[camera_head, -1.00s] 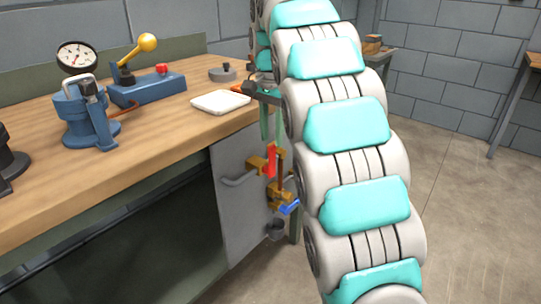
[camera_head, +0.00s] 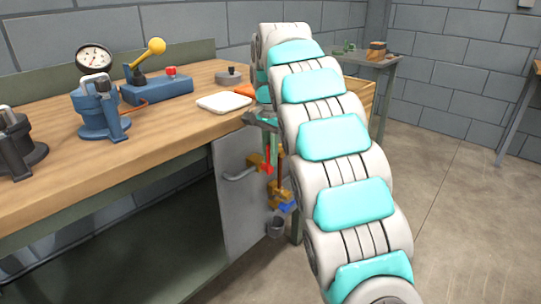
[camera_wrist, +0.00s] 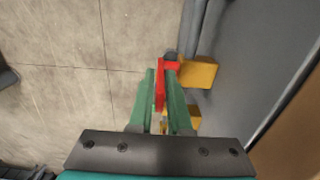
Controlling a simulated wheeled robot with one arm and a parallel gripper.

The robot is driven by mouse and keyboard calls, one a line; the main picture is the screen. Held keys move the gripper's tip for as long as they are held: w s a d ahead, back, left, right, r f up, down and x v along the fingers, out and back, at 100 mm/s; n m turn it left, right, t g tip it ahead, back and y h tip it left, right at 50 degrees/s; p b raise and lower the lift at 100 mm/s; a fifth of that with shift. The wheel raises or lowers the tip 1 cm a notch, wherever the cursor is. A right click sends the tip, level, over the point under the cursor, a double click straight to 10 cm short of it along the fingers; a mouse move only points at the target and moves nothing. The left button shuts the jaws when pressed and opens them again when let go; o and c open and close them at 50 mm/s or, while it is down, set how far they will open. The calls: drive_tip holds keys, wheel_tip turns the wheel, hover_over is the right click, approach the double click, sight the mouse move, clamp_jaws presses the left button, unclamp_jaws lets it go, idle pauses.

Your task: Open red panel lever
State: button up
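The red lever (camera_wrist: 160,88) stands out from its brass-coloured mount (camera_wrist: 198,72) on the grey panel; in the head view the lever (camera_head: 268,159) is partly hidden by my gripper. My gripper (camera_wrist: 161,80) has two green fingers, one on either side of the lever. The fingers look parted with the lever in the narrow gap; whether either one touches it is hard to see. The grey panel (camera_head: 232,206) with a bar handle (camera_head: 240,174) hangs below the workbench edge. My arm hides part of the panel's right side.
A blue lever (camera_head: 287,207) and a grey cup-shaped part (camera_head: 275,228) sit lower on the panel side. The wooden workbench (camera_head: 150,128) carries a blue gauge device (camera_head: 100,108), a yellow-knobbed lever box (camera_head: 158,88) and a white tray (camera_head: 224,103). Open floor (camera_head: 455,225) lies to the right.

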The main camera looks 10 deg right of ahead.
clamp_jaws()
